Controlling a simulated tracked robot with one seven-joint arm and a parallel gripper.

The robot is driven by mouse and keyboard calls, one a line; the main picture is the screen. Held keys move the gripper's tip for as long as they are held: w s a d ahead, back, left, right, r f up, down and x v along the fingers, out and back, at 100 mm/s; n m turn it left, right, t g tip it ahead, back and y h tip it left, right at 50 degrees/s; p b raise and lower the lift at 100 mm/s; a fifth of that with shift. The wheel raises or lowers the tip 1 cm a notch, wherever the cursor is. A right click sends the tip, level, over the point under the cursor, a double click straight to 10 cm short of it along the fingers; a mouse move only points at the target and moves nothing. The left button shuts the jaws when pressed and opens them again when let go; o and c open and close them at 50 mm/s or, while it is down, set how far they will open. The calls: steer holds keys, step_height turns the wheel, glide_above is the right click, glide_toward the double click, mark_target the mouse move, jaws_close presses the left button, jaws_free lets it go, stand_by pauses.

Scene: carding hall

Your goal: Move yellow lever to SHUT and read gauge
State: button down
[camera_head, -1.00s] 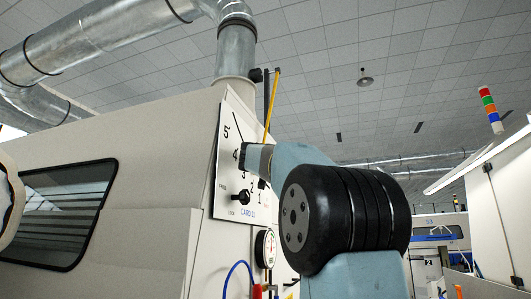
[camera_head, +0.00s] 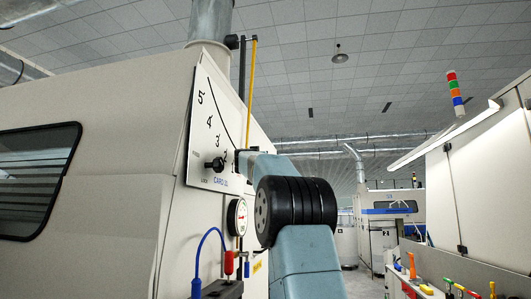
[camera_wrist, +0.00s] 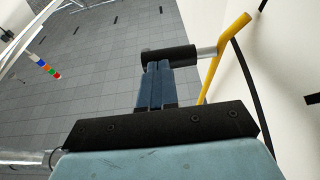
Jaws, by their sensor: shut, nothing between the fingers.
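A long yellow lever (camera_head: 252,80) stands nearly upright beside the numbered plate in the head view. In the wrist view the yellow lever (camera_wrist: 225,50) carries a metal stub with a black cylindrical grip (camera_wrist: 172,60). My gripper (camera_wrist: 155,70) is shut, its fingertips right at this black grip; I cannot tell whether they touch it. In the head view my gripper is small and mostly hidden by my arm. A round white gauge (camera_head: 238,217) sits below the plate; its reading is too small to make out. No SHUT mark is legible.
The numbered plate (camera_head: 205,125) has a black knob (camera_head: 214,164). Below is a red handle (camera_head: 229,262) and a blue hose (camera_head: 208,240). Several coloured handles sit on a shelf at the lower right, including an orange one (camera_head: 412,265). An aisle lies between the machines.

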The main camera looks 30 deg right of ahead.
steer(key=shift+s+d+r, duration=0.1)
steer(key=shift+d+r, duration=0.1)
steer(key=shift+d, duration=0.25)
steer(key=shift+f, duration=0.15)
steer(key=v, duration=1.4)
steer(key=shift+a, duration=0.35)
steer(key=shift+f, duration=0.15)
